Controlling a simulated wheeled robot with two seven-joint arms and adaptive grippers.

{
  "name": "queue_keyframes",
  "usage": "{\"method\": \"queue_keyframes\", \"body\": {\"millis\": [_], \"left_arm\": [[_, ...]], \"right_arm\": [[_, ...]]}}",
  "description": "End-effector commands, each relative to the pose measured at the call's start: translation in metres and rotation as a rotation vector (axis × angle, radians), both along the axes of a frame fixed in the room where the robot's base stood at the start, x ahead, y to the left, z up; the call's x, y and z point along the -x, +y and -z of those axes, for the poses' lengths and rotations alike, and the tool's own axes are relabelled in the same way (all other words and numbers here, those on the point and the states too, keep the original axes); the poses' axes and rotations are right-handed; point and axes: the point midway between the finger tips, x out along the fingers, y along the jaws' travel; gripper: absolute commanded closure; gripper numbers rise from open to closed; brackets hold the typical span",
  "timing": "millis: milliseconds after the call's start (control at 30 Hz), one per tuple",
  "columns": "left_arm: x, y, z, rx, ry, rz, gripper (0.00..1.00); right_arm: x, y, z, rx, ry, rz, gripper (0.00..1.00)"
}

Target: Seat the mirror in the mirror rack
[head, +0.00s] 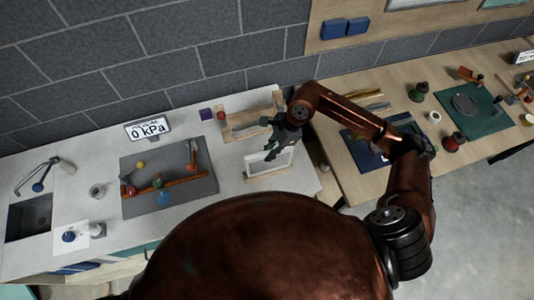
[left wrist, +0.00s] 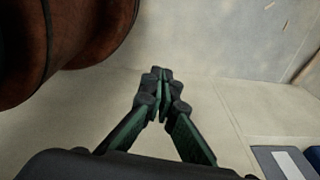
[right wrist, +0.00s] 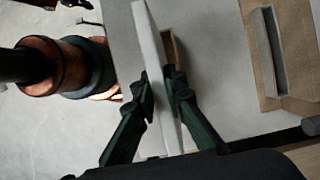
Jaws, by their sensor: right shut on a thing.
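The mirror (head: 283,160), a thin white-edged panel, stands roughly upright near the counter's right end. My right gripper (head: 275,142) is shut on its upper edge; in the right wrist view the gripper (right wrist: 162,82) grips the pale panel (right wrist: 147,35) edge-on. A low wooden base (head: 255,175), seemingly the mirror rack, lies directly below the mirror. Part of a wooden piece (right wrist: 171,52) shows behind the panel. Whether the lower edge sits in a slot or hovers above it, I cannot tell. My left gripper (left wrist: 160,78) is shut and empty, outside the head view.
A wooden rack with a grey slot (right wrist: 274,48) lies beside the mirror; a wooden board (head: 238,133) lies behind it in the head view. A grey mat (head: 150,205) with coloured balls is to the left. A gap separates the counter from the right-hand workbench (head: 345,185).

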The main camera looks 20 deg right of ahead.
Motion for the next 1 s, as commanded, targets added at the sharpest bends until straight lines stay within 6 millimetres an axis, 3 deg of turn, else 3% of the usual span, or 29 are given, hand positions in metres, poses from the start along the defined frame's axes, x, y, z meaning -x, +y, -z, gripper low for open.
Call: {"method": "queue_keyframes", "body": {"millis": [267, 500, 867, 900, 1000], "left_arm": [[0.002, 0.0, -0.006, -0.001, 0.004, 0.0, 1.0], [0.011, 0.001, -0.025, -0.001, 0.014, -0.002, 1.0], [0.011, 0.001, -0.018, -0.001, 0.015, -0.001, 1.0], [0.011, 0.001, -0.017, -0.001, 0.014, -0.001, 1.0], [0.01, 0.001, -0.019, -0.001, 0.014, -0.001, 1.0]], "right_arm": [[-0.013, 0.004, 0.016, -0.001, 0.001, 0.002, 1.0], [-0.013, 0.005, 0.044, -0.002, 0.002, 0.001, 1.0], [-0.014, 0.004, 0.051, 0.0, -0.001, -0.001, 1.0], [-0.013, 0.004, 0.051, 0.001, 0.0, 0.0, 0.88], [-0.013, 0.004, 0.05, 0.0, 0.0, 0.0, 0.82]]}}
